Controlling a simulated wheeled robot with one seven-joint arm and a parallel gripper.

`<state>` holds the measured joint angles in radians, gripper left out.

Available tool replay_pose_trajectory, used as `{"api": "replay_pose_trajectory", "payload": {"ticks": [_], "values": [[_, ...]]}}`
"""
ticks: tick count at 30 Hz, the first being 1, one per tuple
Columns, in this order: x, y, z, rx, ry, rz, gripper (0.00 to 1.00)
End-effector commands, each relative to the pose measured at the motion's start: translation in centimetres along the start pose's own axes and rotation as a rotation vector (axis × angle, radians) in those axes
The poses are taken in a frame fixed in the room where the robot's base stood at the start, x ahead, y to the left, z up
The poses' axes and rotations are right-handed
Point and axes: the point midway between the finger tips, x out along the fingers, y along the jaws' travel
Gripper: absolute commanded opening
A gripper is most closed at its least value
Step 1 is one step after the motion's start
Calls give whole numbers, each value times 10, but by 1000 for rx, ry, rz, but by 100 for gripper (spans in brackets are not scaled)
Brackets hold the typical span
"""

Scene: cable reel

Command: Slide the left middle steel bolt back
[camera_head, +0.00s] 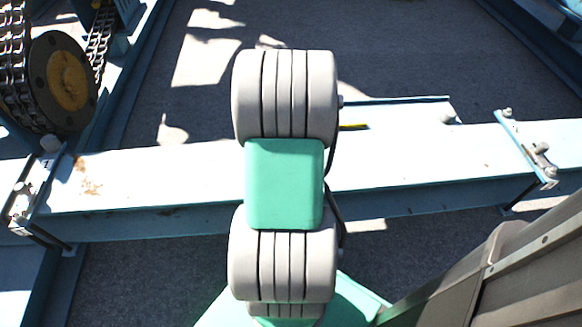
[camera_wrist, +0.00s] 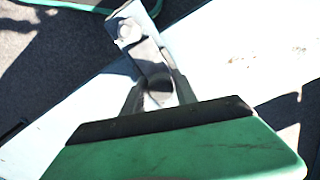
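In the wrist view a grey steel bolt (camera_wrist: 160,80) lies on a narrow bracket (camera_wrist: 127,12) across the pale beam. My gripper (camera_wrist: 160,92) has one finger on each side of the bolt's near rounded end. The fingers stand apart with this end between them; whether they press on it cannot be told. In the head view my arm hides my gripper and this part of the beam (camera_head: 150,180). Other brackets with bolts show at the left (camera_head: 22,205) and right (camera_head: 540,150) of the beam.
A chain (camera_head: 100,40) and a dark wheel with a yellow hub (camera_head: 68,80) stand at the upper left. A flat plate (camera_head: 400,112) joins the beam's far side, right of my arm. Grey floor (camera_head: 420,45) lies open behind the beam.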

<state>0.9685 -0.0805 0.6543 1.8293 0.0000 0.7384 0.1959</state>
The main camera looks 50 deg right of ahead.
Motion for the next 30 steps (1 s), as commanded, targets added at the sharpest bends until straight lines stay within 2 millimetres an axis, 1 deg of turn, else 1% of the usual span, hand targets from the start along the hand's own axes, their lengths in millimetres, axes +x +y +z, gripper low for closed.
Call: {"api": "replay_pose_trajectory", "payload": {"ticks": [1,12,30], "values": [[0,0,0,0,0,0,29],[0,0,0,0,0,0,0],[0,0,0,0,0,0,0]]}}
